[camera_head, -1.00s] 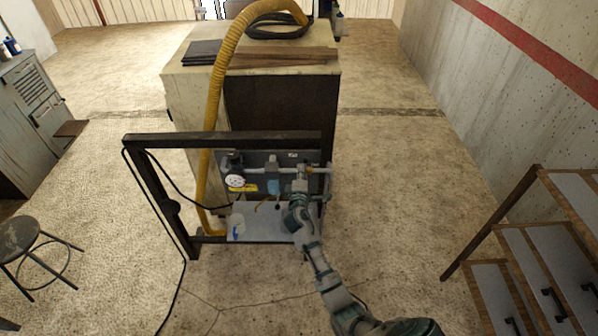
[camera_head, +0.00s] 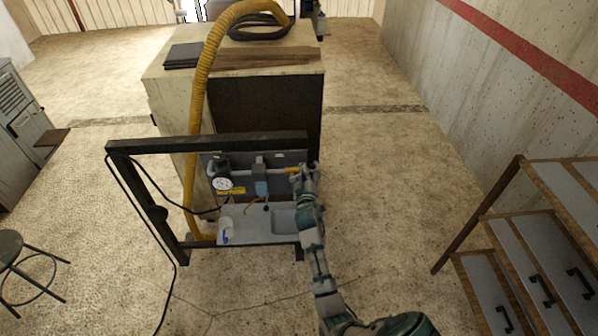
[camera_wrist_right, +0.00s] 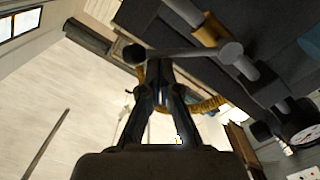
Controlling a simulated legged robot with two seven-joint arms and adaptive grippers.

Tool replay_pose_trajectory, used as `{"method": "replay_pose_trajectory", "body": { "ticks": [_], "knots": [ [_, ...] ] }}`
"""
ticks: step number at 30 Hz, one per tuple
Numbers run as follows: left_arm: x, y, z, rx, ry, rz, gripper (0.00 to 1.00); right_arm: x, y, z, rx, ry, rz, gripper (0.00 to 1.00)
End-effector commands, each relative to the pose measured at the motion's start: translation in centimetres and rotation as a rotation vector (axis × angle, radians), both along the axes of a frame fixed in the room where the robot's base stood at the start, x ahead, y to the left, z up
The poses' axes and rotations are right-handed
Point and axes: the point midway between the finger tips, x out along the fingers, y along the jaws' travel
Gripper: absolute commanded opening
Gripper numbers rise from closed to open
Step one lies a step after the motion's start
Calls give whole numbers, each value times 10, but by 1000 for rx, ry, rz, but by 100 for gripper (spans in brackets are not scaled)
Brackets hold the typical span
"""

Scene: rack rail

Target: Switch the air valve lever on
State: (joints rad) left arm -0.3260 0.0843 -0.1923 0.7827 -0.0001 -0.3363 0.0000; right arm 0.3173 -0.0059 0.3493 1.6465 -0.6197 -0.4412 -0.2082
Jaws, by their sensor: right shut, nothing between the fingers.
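The grey valve panel (camera_head: 285,187) hangs in a dark frame and carries pipework, a round gauge and a blue part. My right gripper (camera_head: 307,169) is at the right end of the pipework and covers part of it. In the right wrist view my right gripper (camera_wrist_right: 160,66) is shut and empty, fingertips together. A grey bar that looks like the valve lever (camera_wrist_right: 185,52) crosses just beyond the tips, with a dark rounded end at left. I cannot tell whether the tips touch it. A brass-coloured pipe section (camera_wrist_right: 208,32) is close by. My left gripper is not in view.
The dark frame's top bar (camera_head: 215,143) runs above the panel, and a pale tray (camera_head: 260,226) sits below it. A yellow hose (camera_head: 198,110) passes behind at left.

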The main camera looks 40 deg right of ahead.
Motion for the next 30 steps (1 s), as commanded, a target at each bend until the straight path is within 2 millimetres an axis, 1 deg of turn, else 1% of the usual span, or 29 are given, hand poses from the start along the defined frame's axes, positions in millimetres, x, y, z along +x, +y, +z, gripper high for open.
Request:
{"method": "replay_pose_trajectory", "body": {
  "ticks": [4,9,15,24,30],
  "knots": [
    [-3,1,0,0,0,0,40,-4,-6,-8,121,-71,-1,0],
    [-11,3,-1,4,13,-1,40,-9,-13,-16,257,-156,-1,0],
    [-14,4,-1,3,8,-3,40,-12,-19,-27,403,-243,0,0],
    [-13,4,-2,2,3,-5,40,-14,-23,-39,554,-338,0,0],
    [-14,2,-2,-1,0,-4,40,-15,-24,-43,607,-369,-1,0]
  ]
}}
